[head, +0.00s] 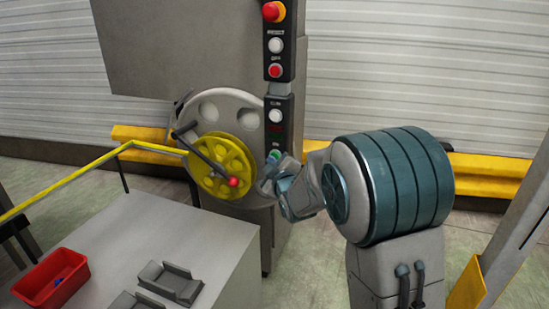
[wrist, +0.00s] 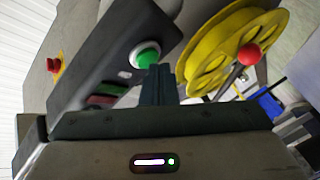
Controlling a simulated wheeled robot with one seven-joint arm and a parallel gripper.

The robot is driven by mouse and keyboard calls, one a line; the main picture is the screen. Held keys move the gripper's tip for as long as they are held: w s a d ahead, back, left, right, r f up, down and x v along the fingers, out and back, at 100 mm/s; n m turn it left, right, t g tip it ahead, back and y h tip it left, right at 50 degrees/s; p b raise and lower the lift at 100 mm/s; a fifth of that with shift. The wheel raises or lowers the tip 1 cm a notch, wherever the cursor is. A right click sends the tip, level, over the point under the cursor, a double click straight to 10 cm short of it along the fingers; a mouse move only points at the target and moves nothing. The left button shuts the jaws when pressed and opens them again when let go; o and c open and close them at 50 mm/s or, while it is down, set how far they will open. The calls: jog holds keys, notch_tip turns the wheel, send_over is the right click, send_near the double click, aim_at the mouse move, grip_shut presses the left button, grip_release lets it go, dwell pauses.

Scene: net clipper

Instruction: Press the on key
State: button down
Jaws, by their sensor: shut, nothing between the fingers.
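The on key is a green round button at the lower end of a black control panel (head: 278,100). In the head view the green key (head: 274,156) shows just at the tip of my gripper (head: 271,172). In the wrist view the green key (wrist: 148,56) sits in a white ring, directly beyond the fingertips of my gripper (wrist: 158,70). The fingers are shut with nothing between them. They overlap the key's lower edge in the picture; I cannot tell whether they touch it.
A yellow wheel (head: 218,160) with a red-knobbed crank (head: 233,182) is just left of the panel. Other panel buttons, including a red off button (head: 275,71), sit above. A grey table (head: 215,235) with a red bin (head: 50,280) stands at lower left.

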jog(key=shift+w+d, duration=0.15)
jog(key=shift+w, duration=0.2)
dwell(0.3)
jog(key=shift+s+b, duration=0.15)
jog(key=shift+b, duration=0.25)
jog(key=shift+s+a+b, duration=0.25)
jog(key=shift+s+b, duration=0.2)
jog(key=shift+s, duration=0.2)
jog(key=s, duration=0.1)
jog(key=s+a+b, duration=0.1)
jog(key=s, duration=0.1)
jog(key=s+b, duration=0.1)
jog(key=shift+s+a, duration=0.35)
jog(key=shift+a, duration=0.05)
dwell(0.3)
